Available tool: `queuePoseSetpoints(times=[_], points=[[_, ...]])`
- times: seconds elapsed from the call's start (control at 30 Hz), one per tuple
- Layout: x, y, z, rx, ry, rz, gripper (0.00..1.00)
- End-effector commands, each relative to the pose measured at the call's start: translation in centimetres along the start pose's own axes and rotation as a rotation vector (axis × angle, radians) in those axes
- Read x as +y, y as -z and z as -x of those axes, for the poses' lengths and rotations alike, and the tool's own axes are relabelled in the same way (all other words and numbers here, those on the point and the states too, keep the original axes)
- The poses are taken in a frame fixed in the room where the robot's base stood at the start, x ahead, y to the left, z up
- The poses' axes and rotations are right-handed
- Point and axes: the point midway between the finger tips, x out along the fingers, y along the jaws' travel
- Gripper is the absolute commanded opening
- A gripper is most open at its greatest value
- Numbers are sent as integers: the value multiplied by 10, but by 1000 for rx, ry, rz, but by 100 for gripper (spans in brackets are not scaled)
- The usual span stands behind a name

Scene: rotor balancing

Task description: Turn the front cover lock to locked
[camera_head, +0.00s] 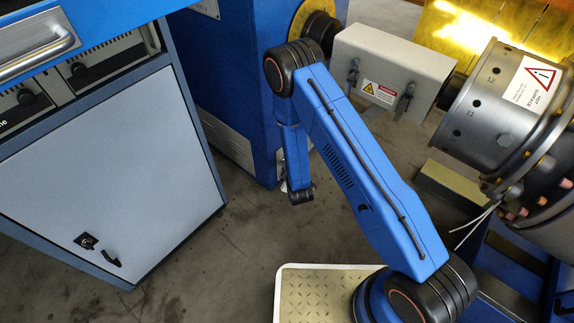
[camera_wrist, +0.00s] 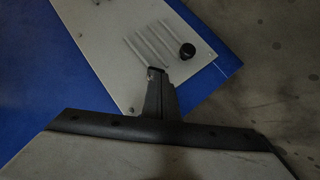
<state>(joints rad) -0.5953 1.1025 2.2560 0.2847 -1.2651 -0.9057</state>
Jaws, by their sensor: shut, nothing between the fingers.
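In the wrist view my gripper (camera_wrist: 157,76) is shut and empty. Its tips overlap the edge of a pale grey panel (camera_wrist: 110,35) on a blue surface; I cannot tell whether they touch it. A round black knob (camera_wrist: 187,51) sits on the panel beside several slots, up and right of the tips. No label shows whether this is the front cover lock or which way it is set. In the head view my arm hangs down before the blue machine (camera_head: 262,95), and the fingertips cannot be made out. A vented grey panel (camera_head: 226,140) shows on that machine.
A grey box cover (camera_head: 385,62) with two latches and a warning label joins a metal rotor drum (camera_head: 490,105) at the right. A cabinet (camera_head: 125,165) with a black lock and handle stands at the left. Bare floor (camera_head: 210,265) lies between.

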Motion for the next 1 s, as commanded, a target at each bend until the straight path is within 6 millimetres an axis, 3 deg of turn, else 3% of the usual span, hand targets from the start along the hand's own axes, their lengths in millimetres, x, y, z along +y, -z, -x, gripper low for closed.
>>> queuePoseSetpoints(times=[0.43, 1.0], points=[[-16, -5, -5, 0, -288, 289, 0], [-22, -10, -11, 1, -281, 279, 0]])
